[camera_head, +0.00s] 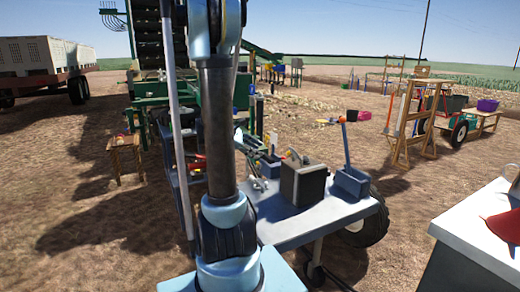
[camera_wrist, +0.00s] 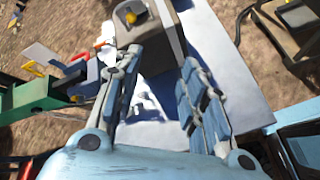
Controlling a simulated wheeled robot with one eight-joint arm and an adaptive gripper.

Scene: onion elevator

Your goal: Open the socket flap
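My gripper (camera_wrist: 157,72) is open in the wrist view, with its two blue-grey fingers well apart and nothing seen between them. Just beyond the fingertips is a dark grey box with a pale side (camera_wrist: 153,28), carrying a small yellow part (camera_wrist: 132,14) on its dark face. What looks like the same box (camera_head: 303,182) stands on the light cart top in the head view. I cannot tell whether the yellow part is the socket flap, and no flap is clearly seen in either view. My gripper is not visible in the head view.
A white-topped cabinet (camera_head: 480,228) stands at the front right. A wooden stool (camera_head: 125,152) and green machinery are at the left.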

